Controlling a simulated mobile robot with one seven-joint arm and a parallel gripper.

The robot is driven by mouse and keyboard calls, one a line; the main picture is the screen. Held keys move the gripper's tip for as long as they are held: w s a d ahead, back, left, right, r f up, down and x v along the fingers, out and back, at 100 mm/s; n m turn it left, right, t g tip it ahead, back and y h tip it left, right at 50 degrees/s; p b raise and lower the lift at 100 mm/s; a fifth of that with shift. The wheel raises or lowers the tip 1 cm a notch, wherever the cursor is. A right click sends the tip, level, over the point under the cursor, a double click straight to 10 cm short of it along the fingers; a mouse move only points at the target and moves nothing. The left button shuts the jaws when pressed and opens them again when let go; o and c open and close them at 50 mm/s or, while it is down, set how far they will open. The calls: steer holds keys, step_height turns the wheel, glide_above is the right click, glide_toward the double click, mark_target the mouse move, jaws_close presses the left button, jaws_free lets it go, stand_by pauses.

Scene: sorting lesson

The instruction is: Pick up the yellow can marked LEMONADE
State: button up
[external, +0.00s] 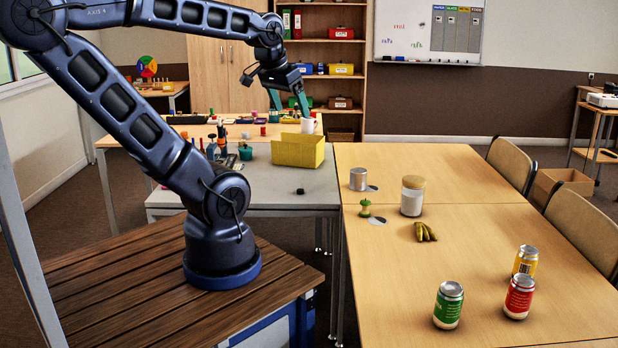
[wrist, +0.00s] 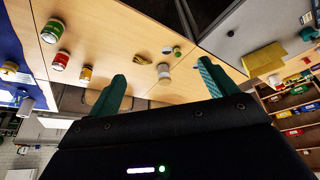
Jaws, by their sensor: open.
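The yellow can (external: 525,262) stands upright at the right of the wooden table, just behind the red can (external: 519,297). A barcode shows on it; I cannot read the word LEMONADE. It also shows small in the wrist view (wrist: 86,73), left of my fingers. My gripper (external: 288,100) is open and empty, raised high over the back of the room's tables, far to the left of the can. Its two teal fingers are spread in the wrist view (wrist: 162,70).
A green can (external: 448,306) stands left of the red can. Bananas (external: 424,232), a lidded jar (external: 412,196), an apple core (external: 365,209) and a plain tin (external: 358,179) are farther back. A yellow bin (external: 298,151) stands on the grey table. The wooden table's front middle is clear.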

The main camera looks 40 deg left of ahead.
steer(key=w+d+f+n+g+h, duration=0.2)
steer(key=w+d+f+g+h, duration=0.3)
steer(key=w+d, duration=0.7)
steer(key=w+d+f+n+g+h, duration=0.2)
steer(key=w+d+f, duration=0.6)
steer(key=w+d, duration=0.4)
steer(key=w+d+f+n+g+h, duration=0.1)
steer(key=w+d+f+n+h, duration=0.2)
steer(key=w+d+f, duration=0.3)
steer(key=w+d+f+n+h, duration=0.3)
steer(key=w+d+f, duration=0.1)
steer(key=d+f, duration=0.45)
steer(key=n+t+h, duration=0.3)
steer(key=n+h, duration=0.2)
steer(key=n, duration=0.3)
glide_toward(533, 263)
steer(key=shift+w+a+f, duration=0.3)
steer(key=shift+w+f, duration=0.1)
steer(key=shift+f, duration=0.1)
steer(key=shift+w+a+f, duration=0.3)
steer(key=shift+w+f, duration=0.15)
steer(key=shift+f, duration=0.05)
steer(key=d, duration=0.5)
steer(key=shift+d, duration=0.2)
steer(key=shift+w+d+r, duration=0.1)
steer(key=shift+d, duration=1.25)
steer(key=shift+w+d+r, duration=0.1)
steer(key=shift+d, duration=1.25)
steer(key=c, duration=1.1)
